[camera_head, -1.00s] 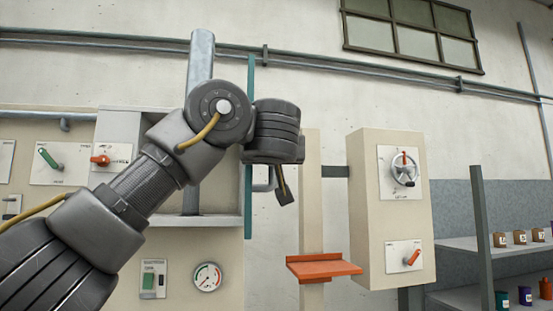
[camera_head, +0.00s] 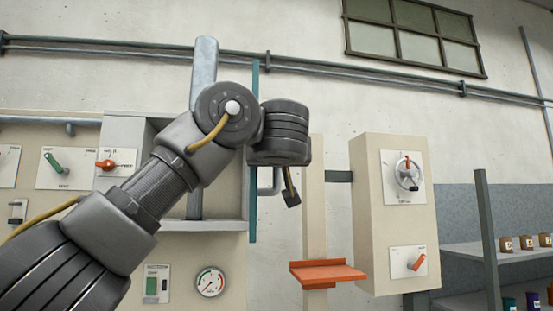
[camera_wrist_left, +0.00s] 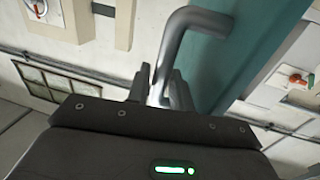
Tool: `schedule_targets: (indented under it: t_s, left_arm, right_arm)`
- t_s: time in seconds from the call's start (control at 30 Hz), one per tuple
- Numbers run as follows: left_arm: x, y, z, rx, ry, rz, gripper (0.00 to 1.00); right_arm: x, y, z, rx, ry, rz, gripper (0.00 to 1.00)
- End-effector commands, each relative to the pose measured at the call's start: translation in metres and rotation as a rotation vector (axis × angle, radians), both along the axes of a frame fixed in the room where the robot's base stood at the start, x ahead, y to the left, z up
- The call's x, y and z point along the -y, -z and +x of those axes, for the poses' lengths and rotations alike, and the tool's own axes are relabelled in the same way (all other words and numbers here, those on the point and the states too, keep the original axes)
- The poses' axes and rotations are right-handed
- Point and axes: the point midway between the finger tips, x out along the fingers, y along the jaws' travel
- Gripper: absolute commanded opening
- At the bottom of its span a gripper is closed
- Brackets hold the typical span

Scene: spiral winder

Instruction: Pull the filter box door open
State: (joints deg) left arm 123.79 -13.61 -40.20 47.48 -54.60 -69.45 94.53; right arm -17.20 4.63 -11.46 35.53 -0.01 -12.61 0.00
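The filter box door is a teal panel (camera_head: 254,150), seen nearly edge-on and standing out from the pale filter box (camera_head: 232,125), whose front recess shows open behind my arm. The door's grey bent handle (camera_head: 276,182) sticks out to the right of the panel. In the left wrist view the teal door (camera_wrist_left: 235,55) fills the upper right, and the handle (camera_wrist_left: 190,25) runs down between my left gripper's dark fingers (camera_wrist_left: 160,90). The fingers sit close on both sides of the bar. My right gripper is out of view.
An orange shelf (camera_head: 327,273) on a beige post and a beige control box (camera_head: 395,220) stand to the right. A gauge (camera_head: 211,282) and green and orange levers are on the left panels. Storage shelves (camera_head: 505,243) stand far right. A gap separates door and post.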

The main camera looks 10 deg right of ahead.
Motion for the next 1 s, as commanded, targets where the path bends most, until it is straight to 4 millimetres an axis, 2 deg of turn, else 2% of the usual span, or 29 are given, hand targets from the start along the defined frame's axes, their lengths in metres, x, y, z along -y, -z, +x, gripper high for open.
schedule_targets:
  t_s: [0.03, 0.2, 0.5, 0.7, 1.0]
  left_arm:
    - [0.000, 0.006, -0.007, 0.002, 0.002, -0.002, 0.22]
    - [-0.004, 0.008, -0.040, 0.003, 0.003, -0.001, 0.22]
    - [-0.011, 0.004, -0.088, 0.003, -0.001, -0.003, 0.22]
    - [-0.013, 0.001, -0.099, 0.002, -0.002, 0.000, 0.22]
    - [-0.013, 0.000, -0.099, 0.002, -0.003, -0.001, 0.22]
  right_arm:
    - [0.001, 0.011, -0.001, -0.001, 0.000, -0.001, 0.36]
    - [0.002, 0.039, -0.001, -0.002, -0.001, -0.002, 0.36]
    - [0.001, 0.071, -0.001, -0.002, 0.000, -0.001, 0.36]
    - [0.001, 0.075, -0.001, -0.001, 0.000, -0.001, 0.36]
    - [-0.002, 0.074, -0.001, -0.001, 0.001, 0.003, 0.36]
